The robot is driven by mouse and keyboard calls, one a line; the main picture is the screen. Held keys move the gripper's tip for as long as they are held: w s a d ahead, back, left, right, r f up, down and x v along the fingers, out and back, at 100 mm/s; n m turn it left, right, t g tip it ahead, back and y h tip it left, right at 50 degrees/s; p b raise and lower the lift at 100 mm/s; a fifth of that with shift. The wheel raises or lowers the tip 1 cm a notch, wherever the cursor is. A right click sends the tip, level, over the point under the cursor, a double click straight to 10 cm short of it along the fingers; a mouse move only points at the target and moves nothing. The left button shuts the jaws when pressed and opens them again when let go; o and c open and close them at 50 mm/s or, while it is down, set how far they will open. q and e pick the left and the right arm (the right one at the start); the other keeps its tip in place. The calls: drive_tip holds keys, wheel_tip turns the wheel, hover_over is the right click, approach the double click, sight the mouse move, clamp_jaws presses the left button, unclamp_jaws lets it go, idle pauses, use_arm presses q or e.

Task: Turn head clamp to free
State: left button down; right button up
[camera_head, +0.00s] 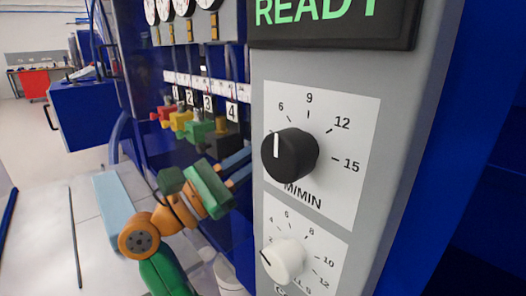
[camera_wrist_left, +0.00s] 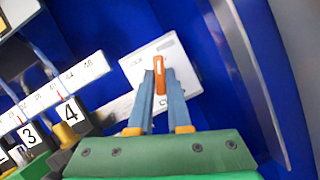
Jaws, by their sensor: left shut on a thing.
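The head clamp's orange handle (camera_wrist_left: 159,68) stands out from a white label plate (camera_wrist_left: 186,62) on a blue wall in the left wrist view. Its long side runs nearly upright in that picture. My left gripper (camera_wrist_left: 160,88) has its two blue-grey fingers on either side of the handle and is shut on it. In the head view my left gripper (camera_head: 238,167) reaches in behind the grey control panel, so its fingertips and the handle are hidden there. Lettering on the plate is too small to read. My right gripper is not in view.
The grey control panel (camera_head: 390,150) has a black knob (camera_head: 298,156), a white knob (camera_head: 286,260) and a display reading READY (camera_head: 325,14). Numbered red, yellow, green and black valves (camera_head: 200,130) sit left of it. A blue cabinet (camera_head: 83,118) stands farther back.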

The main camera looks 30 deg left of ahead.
use_arm(q)
drive_tip(key=m+g+h, duration=0.1)
drive_tip(key=m, duration=0.2)
drive_tip(key=m+g+h+p, duration=0.1)
drive_tip(key=m, duration=0.2)
drive_tip(key=shift+a+r+g, duration=0.1)
drive_tip(key=shift+a+g, duration=0.05)
drive_tip(key=shift+g, duration=0.15)
drive_tip(key=c, duration=0.9)
unclamp_jaws()
drive_tip(key=shift+w, duration=0.1)
drive_tip(key=shift+o, duration=0.2)
